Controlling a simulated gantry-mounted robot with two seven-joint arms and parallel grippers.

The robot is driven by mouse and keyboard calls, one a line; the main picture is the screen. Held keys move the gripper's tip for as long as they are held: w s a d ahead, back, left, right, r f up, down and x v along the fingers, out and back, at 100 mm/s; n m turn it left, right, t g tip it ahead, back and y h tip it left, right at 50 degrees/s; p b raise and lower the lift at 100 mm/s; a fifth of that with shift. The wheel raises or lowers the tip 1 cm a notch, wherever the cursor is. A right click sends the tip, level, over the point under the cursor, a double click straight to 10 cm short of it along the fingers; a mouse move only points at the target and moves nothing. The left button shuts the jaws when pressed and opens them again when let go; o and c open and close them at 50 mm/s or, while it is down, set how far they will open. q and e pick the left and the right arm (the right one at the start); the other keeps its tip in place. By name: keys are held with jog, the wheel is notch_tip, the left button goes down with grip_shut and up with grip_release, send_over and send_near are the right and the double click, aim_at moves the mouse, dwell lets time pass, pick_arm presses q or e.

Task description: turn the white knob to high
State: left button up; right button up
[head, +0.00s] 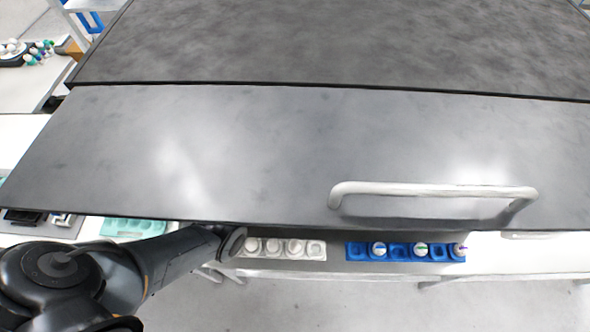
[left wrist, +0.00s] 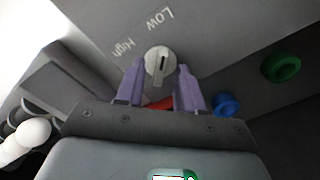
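The white knob (left wrist: 157,60) sits on a grey panel in the left wrist view, with a dark slot down its face. "Low" and "High" are printed on the panel above and to the left of it. My left gripper (left wrist: 161,70) has its two purple fingers apart, one on each side of the knob's lower part. Small gaps seem to show, so I see no clear grip. In the head view my left arm reaches under the grey cabinet front, which hides the gripper and knob. My right gripper is in neither view.
A green knob (left wrist: 281,66) and a blue knob (left wrist: 225,104) lie right of the white one; something red (left wrist: 160,103) shows behind the fingers. The cabinet front has a metal handle (head: 430,189). Below its edge are a white tray (head: 270,254) and a blue rack (head: 400,244) with vials.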

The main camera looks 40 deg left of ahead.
pick_arm(q)
jog(key=shift+f, duration=0.25)
jog(key=shift+c, duration=0.4)
grip_shut()
